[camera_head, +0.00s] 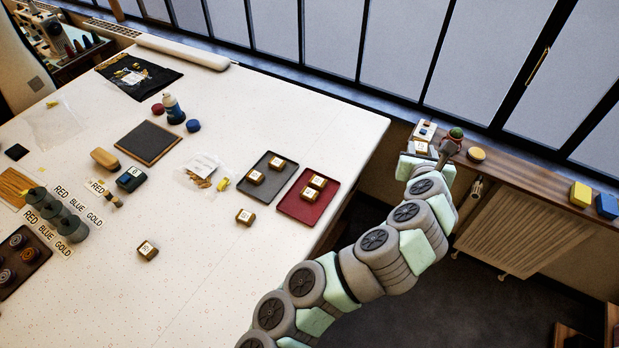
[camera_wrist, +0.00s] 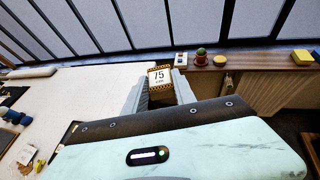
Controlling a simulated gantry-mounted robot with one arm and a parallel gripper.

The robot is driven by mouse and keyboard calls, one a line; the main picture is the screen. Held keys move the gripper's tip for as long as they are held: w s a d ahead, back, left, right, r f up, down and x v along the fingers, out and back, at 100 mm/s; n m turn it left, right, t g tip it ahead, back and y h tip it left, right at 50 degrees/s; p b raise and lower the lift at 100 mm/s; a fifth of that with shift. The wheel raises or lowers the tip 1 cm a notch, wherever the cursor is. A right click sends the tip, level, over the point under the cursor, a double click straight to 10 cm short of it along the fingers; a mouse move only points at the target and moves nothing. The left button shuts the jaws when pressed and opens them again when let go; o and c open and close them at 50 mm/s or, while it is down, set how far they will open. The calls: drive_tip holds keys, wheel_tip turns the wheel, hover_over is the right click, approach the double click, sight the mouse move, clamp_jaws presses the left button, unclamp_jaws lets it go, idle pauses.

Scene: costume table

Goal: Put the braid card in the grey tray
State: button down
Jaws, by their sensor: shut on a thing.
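My gripper (camera_head: 418,158) is shut on a braid card (camera_head: 421,148), held up beyond the table's right edge near the window sill. In the wrist view the braid card (camera_wrist: 159,77) sits between the two fingers, its white label reading 75 with a dark and gold patterned edge. The grey tray (camera_head: 282,183) lies flat on the table, left of the red tray. Two small labelled braid cards (camera_head: 256,177) (camera_head: 276,163) lie in it.
The red tray (camera_head: 296,210) holds two similar cards. Two more cards (camera_head: 245,216) (camera_head: 148,250) lie loose on the white table (camera_head: 210,290). A potted cactus (camera_head: 455,134) and a white plate stand on the sill close to my gripper. A clear bag (camera_head: 203,168) lies left of the grey tray.

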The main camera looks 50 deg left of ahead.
drive_tip(key=s+a+r+n+g+y+b, duration=0.1)
drive_tip(key=s+a+n+g+y, duration=0.15)
drive_tip(key=a, duration=0.55)
drive_tip(key=s+a+r+n+g+y+b, duration=0.1)
drive_tip(key=s+a+n+g+b, duration=0.15)
drive_tip(key=a, duration=0.65)
drive_tip(key=n+g+b, duration=0.8)
drive_tip(key=n+g, duration=0.2)
drive_tip(key=g, duration=0.1)
hover_over(271, 194)
drive_tip(key=shift+y, duration=0.45)
wheel_tip(271, 194, down, 24)
drive_tip(key=shift+f+b, duration=0.75)
drive_tip(key=shift+f, duration=1.65)
